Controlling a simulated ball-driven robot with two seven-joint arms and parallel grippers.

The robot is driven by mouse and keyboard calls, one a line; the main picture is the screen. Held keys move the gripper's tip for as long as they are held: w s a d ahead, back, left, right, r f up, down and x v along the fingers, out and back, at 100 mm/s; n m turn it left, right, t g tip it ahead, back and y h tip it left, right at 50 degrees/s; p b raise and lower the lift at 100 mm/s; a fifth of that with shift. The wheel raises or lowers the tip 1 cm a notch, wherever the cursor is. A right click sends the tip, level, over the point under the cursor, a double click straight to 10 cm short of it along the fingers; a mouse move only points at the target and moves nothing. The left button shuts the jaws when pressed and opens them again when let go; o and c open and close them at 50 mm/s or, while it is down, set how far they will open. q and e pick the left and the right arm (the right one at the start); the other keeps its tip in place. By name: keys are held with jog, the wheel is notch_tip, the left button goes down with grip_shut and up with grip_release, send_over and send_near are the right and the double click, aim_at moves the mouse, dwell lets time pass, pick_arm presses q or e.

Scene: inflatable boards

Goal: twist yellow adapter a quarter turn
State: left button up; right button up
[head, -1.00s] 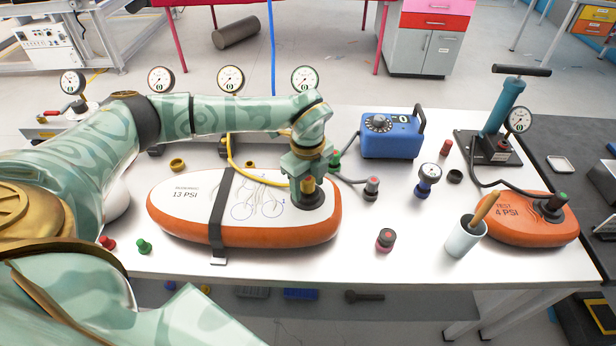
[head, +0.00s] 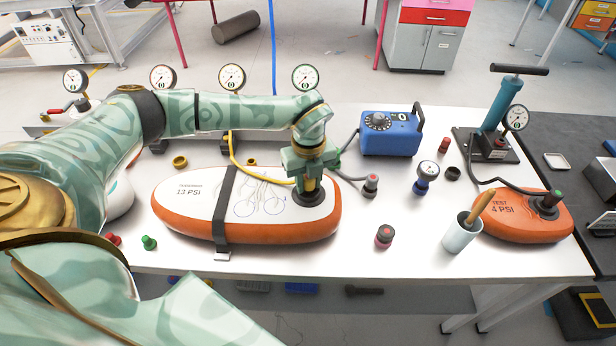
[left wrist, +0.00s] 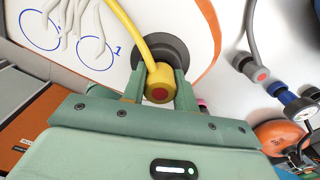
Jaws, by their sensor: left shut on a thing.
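The yellow adapter (left wrist: 160,84) shows in the left wrist view, with a red end and a yellow hose running from it. It sits at the dark round valve (left wrist: 176,54) of the large orange and white board marked 13 PSI (head: 200,206). My left gripper (left wrist: 158,88) is shut on the adapter, one finger on each side. In the head view my left gripper (head: 309,186) points down at the valve and mostly hides the adapter. A dark strap (head: 222,212) crosses the board. My right gripper is not in view.
A blue pump box (head: 390,134) stands behind and right. A smaller orange board (head: 528,216) lies at far right.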

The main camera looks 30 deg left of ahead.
pick_arm(q)
jog(key=shift+m, duration=0.3)
jog(key=shift+r+m+p, duration=0.1)
jog(key=shift+m+p, duration=0.3)
jog(key=shift+m, duration=0.2)
jog(key=shift+m+p, duration=0.45)
jog(key=shift+m, duration=1.45)
jog(key=m+p, duration=0.1)
jog(key=m, duration=0.2)
jog(key=shift+m+p, duration=0.4)
jog(key=shift+m, duration=0.6)
jog(key=o, duration=1)
